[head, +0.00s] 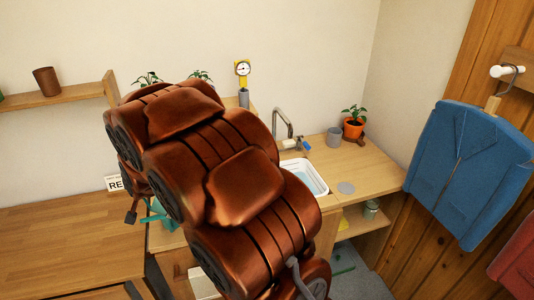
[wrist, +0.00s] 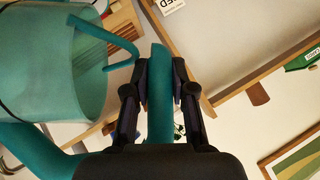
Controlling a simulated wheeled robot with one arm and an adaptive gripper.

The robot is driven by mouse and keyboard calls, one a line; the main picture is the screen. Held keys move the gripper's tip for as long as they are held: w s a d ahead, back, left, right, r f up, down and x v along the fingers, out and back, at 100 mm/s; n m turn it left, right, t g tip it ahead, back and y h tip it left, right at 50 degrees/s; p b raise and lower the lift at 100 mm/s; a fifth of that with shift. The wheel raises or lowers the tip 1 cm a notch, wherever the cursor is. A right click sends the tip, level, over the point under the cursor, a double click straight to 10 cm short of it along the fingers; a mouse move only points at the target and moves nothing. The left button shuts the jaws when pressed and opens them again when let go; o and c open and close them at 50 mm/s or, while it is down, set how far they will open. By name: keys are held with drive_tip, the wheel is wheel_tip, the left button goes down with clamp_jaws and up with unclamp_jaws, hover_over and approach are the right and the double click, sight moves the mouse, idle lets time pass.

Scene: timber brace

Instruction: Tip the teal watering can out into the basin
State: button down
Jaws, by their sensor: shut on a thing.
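The teal watering can (wrist: 55,70) fills the left of the wrist view, with its open top and a thin teal bar beside it. My gripper (wrist: 160,82) is shut on the can's teal handle, with one dark finger on each side. In the head view a small part of the can (head: 163,217) shows left of my copper arm, over the counter; the arm hides the rest. The can's tilt and contents cannot be told. The white basin (head: 321,188) is set in the counter right of my arm, partly hidden by it, with light blue inside.
A faucet (head: 284,122) stands behind the basin. A blue jacket (head: 470,165) hangs at the right. The left wooden worktop (head: 60,245) is clear.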

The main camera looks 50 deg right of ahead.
drive_tip(key=s+d+m+g+h+b, duration=0.25)
drive_tip(key=d+m+h+b, duration=0.35)
drive_tip(key=d, duration=2)
drive_tip(key=s+d+f+m+g+b, duration=0.1)
drive_tip(key=s+d, duration=0.3)
drive_tip(key=d, duration=0.4)
drive_tip(key=s+d+f+m+g+b, duration=0.2)
drive_tip(key=s+d+m+g, duration=0.2)
drive_tip(key=d, duration=0.4)
drive_tip(key=s+d+f+m+g+h+b, duration=0.1)
drive_tip(key=s+d+f+m+g, duration=0.1)
drive_tip(key=s+d, duration=0.4)
drive_tip(key=shift+d+f+m+g, duration=0.3)
drive_tip(key=shift+d+m+g, duration=0.25)
drive_tip(key=shift+d, duration=0.55)
drive_tip(key=shift+w+d, duration=0.1)
